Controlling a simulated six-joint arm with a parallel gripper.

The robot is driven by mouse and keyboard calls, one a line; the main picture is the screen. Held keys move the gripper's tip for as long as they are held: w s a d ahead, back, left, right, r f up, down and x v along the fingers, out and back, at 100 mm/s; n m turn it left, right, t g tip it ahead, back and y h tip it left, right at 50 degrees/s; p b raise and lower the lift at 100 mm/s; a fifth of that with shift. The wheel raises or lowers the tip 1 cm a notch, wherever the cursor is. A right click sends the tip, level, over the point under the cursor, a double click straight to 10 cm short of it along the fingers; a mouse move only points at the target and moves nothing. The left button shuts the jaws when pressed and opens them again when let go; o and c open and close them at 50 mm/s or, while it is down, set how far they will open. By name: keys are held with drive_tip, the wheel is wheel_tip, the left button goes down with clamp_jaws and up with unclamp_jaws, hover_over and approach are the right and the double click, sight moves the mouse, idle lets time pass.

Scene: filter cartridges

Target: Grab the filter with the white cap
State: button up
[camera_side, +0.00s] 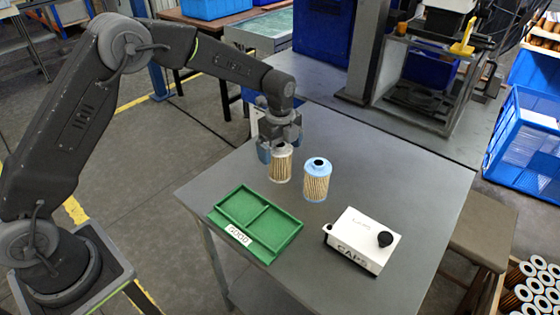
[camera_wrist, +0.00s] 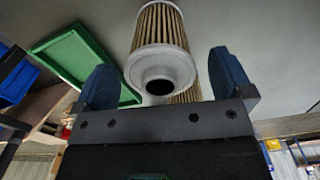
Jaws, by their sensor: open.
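The filter with the white cap (camera_side: 281,168) stands upright on the grey table, its pleated tan body showing below my gripper (camera_side: 281,150). In the wrist view its pale cap with a dark central hole (camera_wrist: 160,70) lies between my two blue fingers (camera_wrist: 165,80). A gap shows on each side, and the fingers are open. A second filter with a light blue cap (camera_side: 317,180) stands upright just to the right. In the wrist view a second pleated body (camera_wrist: 187,95) is mostly hidden behind the white-capped filter.
A green two-compartment tray (camera_side: 243,237) marked GOOD lies empty at the front left. A white box (camera_side: 362,240) marked CAPS, with a black knob-like piece on top, stands at the front right. The table between them is clear.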

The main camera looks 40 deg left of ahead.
wheel_tip(320, 180, down, 2)
drive_tip(key=shift+f, duration=0.1)
drive_tip(key=c, duration=1.1)
